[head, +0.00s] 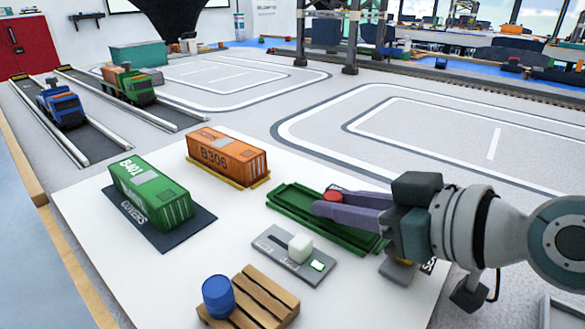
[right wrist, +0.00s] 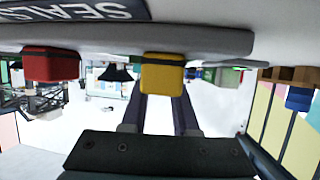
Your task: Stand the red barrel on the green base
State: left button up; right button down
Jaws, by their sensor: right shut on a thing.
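The red barrel (head: 333,195) shows only as a small red top between the purple fingertips of my right gripper (head: 325,203) in the head view. The gripper is shut on it, and the fingers hide its lower part. The green base (head: 287,206) is a long, shallow green tray under and beside the fingers. The barrel is over it, but I cannot tell whether its bottom touches the tray. The right wrist view is upside down; its fingers (right wrist: 163,98) run behind a yellow block, and the barrel is not visible there. My left gripper is not in view.
A blue barrel (head: 218,296) stands on a wooden pallet (head: 262,296). Green (head: 152,195) and orange (head: 226,158) containers stand left. Yellow (right wrist: 162,73) and red (right wrist: 52,64) blocks are close to the wrist.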

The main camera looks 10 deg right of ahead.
jog(key=shift+f+b, duration=0.35)
jog(key=shift+f, duration=0.2)
jog(key=c, duration=0.8)
grip_release()
jog(key=shift+s+f, duration=0.15)
jog(key=shift+o, duration=0.6)
jog(key=shift+r, duration=0.25)
jog(key=shift+d+r+p, duration=0.15)
jog(key=shift+r+p, duration=0.3)
jog(key=shift+p, duration=0.15)
jog(key=p+v, duration=0.1)
jog(key=v, duration=1)
jog(key=shift+p, duration=0.4)
jog(key=shift+s+d+r, duration=0.15)
jog(key=shift+s+r, duration=0.05)
jog(key=shift+s, duration=0.05)
